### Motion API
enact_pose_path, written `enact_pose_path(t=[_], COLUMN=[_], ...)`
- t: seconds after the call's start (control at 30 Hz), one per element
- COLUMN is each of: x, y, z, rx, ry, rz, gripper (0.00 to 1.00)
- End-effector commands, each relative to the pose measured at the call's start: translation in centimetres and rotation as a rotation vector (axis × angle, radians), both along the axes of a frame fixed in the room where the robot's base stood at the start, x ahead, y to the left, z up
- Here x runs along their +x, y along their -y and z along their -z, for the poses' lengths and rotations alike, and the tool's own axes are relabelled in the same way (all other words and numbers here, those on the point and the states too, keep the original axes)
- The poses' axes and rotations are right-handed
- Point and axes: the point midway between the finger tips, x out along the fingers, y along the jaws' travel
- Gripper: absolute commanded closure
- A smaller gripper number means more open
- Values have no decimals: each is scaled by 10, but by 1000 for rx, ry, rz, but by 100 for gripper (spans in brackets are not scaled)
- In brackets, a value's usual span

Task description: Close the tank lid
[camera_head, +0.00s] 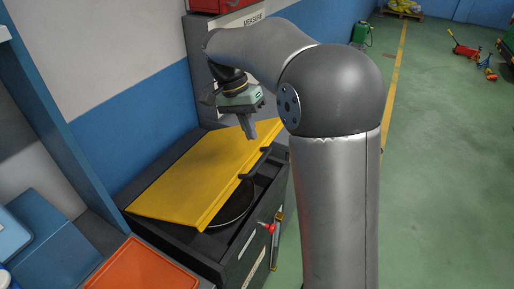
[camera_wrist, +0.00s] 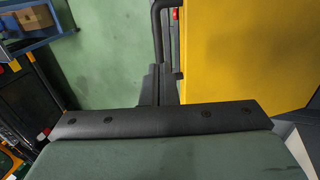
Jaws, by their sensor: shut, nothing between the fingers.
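The yellow tank lid (camera_head: 205,172) sits tilted over the dark tank (camera_head: 186,240), with its front edge raised. A gap under that edge shows a round rim (camera_head: 234,208) inside. A black handle (camera_head: 256,163) runs along the lid's front edge. My gripper (camera_head: 249,135) is over the far end of the lid, with its fingers shut and empty; I cannot tell whether they touch it. In the wrist view, the shut fingers (camera_wrist: 158,87) are beside the lid (camera_wrist: 245,55) and its handle (camera_wrist: 157,35).
An orange tray (camera_head: 145,268) and a blue bin (camera_head: 45,235) are at the lower left. A blue shelf frame (camera_head: 60,120) stands at the left, and a wall is behind the tank. A red-handled tool (camera_head: 268,228) is on the tank's front.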

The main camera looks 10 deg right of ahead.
Motion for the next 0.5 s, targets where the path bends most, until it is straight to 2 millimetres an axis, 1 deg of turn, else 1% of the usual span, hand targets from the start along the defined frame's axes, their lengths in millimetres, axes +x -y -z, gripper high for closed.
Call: enact_pose_path(t=[0.1,0.23,0.4,0.5], x=[-7,-11,-14,-15], y=[7,11,15,15], z=[22,42,57,61], rx=[-1,0,1,1], ry=[-5,-3,-2,0], rz=[0,0,1,-1], gripper=[100,100,100,100])
